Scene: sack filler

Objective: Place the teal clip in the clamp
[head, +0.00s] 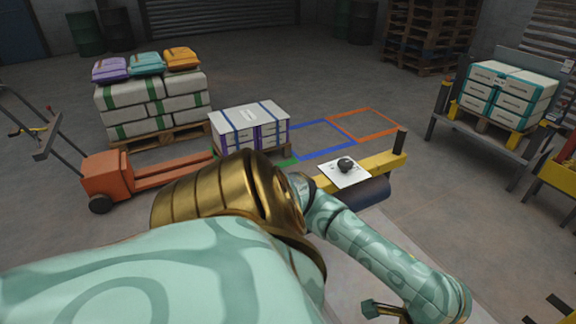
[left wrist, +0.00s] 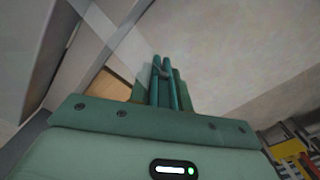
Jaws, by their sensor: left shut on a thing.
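In the left wrist view, teal narrow parts (left wrist: 163,85), apparently the teal clip, stand upright in my left gripper (left wrist: 160,72). The gripper is shut on them, and its palm hides their lower ends. In the head view, my left arm reaches across the middle and bends down at the right. A small dark gold end piece, which looks like my left gripper (head: 383,310), shows at the bottom edge; the clip cannot be made out there. I cannot identify the clamp in either view. My right gripper is not in view.
A yellow beam (head: 385,162) with a white plate (head: 336,177) and black knob (head: 346,164) lies beyond my forearm. An orange pallet jack (head: 107,176) stands left, near stacked sacks (head: 150,108). White boxes (head: 508,85) sit on a stand at right. Painted floor rectangles look empty.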

